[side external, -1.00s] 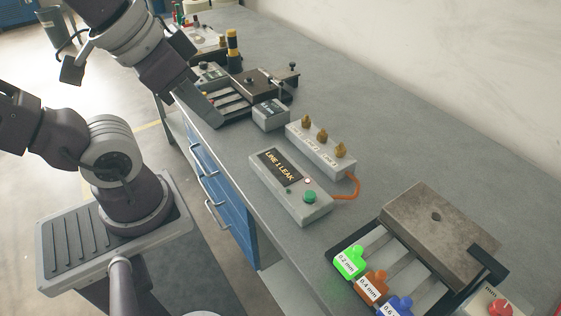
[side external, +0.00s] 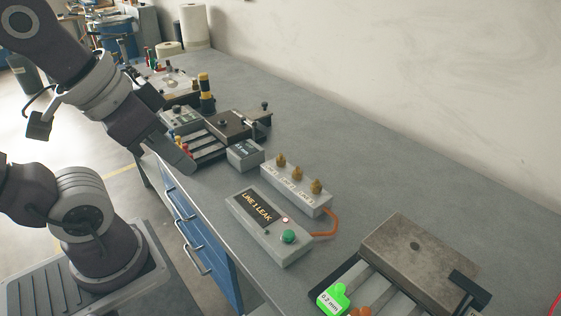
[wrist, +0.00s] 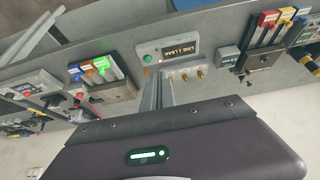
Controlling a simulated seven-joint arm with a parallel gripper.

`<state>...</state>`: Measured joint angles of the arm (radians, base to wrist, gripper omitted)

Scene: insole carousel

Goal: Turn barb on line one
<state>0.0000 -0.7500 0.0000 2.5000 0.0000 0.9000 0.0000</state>
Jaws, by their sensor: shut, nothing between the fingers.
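Several brass barbs stand upright on a long grey block (side external: 273,184) on the bench, among them a left one (side external: 281,160), a middle one (side external: 297,173) and a right one (side external: 316,186). Their labels are too small to read surely. A grey box beside the block has a display (side external: 257,209) reading "LINE 1 LEAK". My gripper (side external: 190,166) is shut and empty, left of the block and apart from it, near the bench's front edge. In the wrist view its closed fingers (wrist: 159,90) point toward the block; two barbs (wrist: 201,73) show beside them, and the rest is hidden.
The box has a green button (side external: 288,236), and an orange hose (side external: 327,228) runs to the block. A small grey display box (side external: 245,154) and a slotted tray with a metal plate (side external: 233,124) stand left. A green "0.2 mm" piece (side external: 333,299) lies in the front-right fixture. Bench behind is clear.

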